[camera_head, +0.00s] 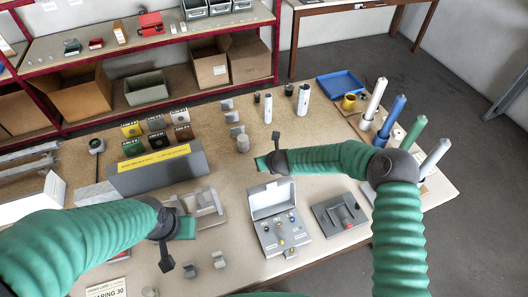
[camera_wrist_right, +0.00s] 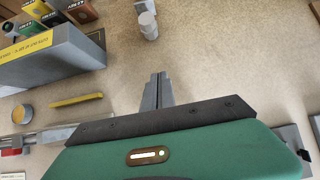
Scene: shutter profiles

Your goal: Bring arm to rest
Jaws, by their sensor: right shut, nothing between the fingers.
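My right arm (camera_head: 330,158) comes in from the right and reaches over the middle of the table. Its gripper (camera_wrist_right: 158,78) shows in the right wrist view with its two grey fingers together and nothing between them, above bare tabletop. In the head view the right hand (camera_head: 263,164) hides its fingers. My left arm (camera_head: 85,235) comes in from the left. Its hand (camera_head: 185,228) is over the near left part of the table, close to a grey fixture (camera_head: 206,206); its fingers are hidden.
An open grey case (camera_head: 277,232) and a grey plate with a red part (camera_head: 341,215) lie near the right hand. A long grey box (camera_head: 160,175) is at left. Coloured upright cylinders (camera_head: 391,117) stand at right. Red shelving (camera_head: 150,48) is behind. The table's (camera_head: 310,135) centre has bare room.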

